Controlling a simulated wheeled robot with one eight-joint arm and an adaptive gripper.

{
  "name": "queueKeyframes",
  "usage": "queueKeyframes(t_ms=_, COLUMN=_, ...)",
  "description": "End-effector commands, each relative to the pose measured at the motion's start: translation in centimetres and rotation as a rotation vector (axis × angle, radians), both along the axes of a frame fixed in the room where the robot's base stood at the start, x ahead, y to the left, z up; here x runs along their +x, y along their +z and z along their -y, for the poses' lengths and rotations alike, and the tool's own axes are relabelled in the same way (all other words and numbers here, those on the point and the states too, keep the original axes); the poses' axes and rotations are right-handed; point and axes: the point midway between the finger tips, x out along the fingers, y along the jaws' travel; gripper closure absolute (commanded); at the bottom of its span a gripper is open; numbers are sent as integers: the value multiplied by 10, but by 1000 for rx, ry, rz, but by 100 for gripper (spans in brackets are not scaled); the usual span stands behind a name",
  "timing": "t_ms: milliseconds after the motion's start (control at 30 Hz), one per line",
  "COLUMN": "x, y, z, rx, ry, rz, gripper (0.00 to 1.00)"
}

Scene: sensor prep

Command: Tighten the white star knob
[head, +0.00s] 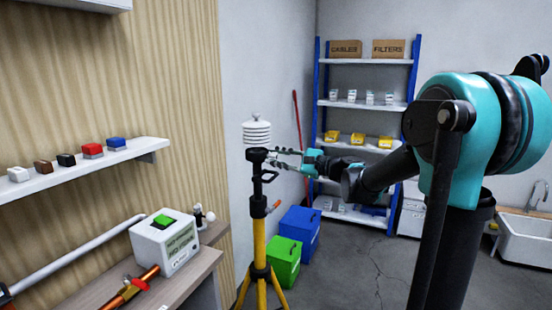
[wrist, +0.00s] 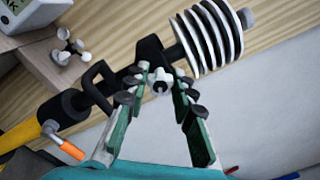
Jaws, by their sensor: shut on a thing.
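The tripod mast (head: 257,182) has a black upper part over a yellow lower part. A sensor of stacked white discs (head: 257,133) tops it and also shows in the wrist view (wrist: 207,38). The white star knob (wrist: 161,82) sits on the side of the black upper mast, just below the discs, in the wrist view. My gripper (head: 274,157), also in the wrist view (wrist: 162,73), is shut on the knob, with one green-and-grey finger on each side. Fingers and mast partly hide the knob; I cannot make it out in the head view.
An orange lever (wrist: 72,149) and a black loop handle (wrist: 100,76) stick out from the mast. A second white knob-like piece (wrist: 66,52) rests on the bench at the left. Green (head: 284,262) and blue (head: 300,232) bins stand behind the tripod.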

Motion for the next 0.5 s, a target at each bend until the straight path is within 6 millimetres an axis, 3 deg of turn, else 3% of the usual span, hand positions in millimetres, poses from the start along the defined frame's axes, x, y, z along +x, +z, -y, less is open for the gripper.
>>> queueKeyframes(t_ms=333, x=0, y=0, z=1, rx=0, ry=-1, rz=-2, gripper=100)
queueKeyframes(t_ms=367, x=0, y=0, z=1, rx=0, ry=-1, rz=-2, gripper=74)
queueKeyframes(t_ms=500, x=0, y=0, z=0, rx=0, ry=-1, rz=-2, gripper=57)
